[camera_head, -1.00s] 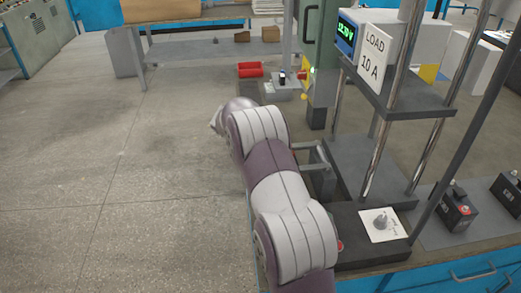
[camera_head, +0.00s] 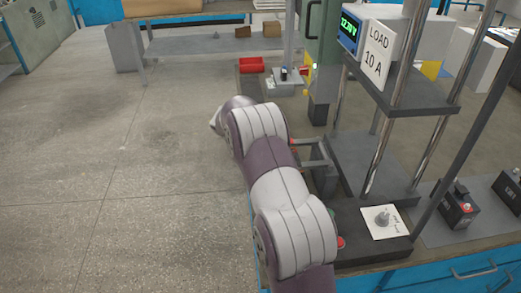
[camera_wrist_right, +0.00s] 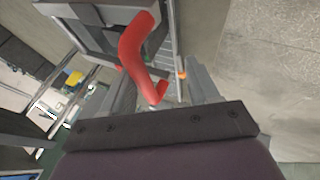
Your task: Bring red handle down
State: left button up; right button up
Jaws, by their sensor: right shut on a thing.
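The red handle (camera_wrist_right: 137,45) is a curved bar on a grey metal frame in the right wrist view. Its lower end bends in between the grey fingers of my right gripper (camera_wrist_right: 160,92), which is shut on it. In the head view my right arm covers the gripper and most of the handle. Beside the arm stands the test stand (camera_head: 372,170), with a grey frame on its left side. My left gripper is not in view.
The stand carries a green-lit display (camera_head: 350,27) and a "LOAD 10 A" sign (camera_head: 377,52). A knob plate (camera_head: 386,222) and a red button (camera_head: 340,242) sit at its base. Batteries (camera_head: 458,210) stand to the right. Floor at left is clear.

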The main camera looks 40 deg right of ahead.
jog(key=shift+w+a+f, duration=0.1)
jog(key=shift+a, duration=0.05)
jog(key=p+v, duration=0.2)
jog(key=v, duration=1)
jog(key=shift+r, duration=0.4)
jog(key=shift+a, duration=0.15)
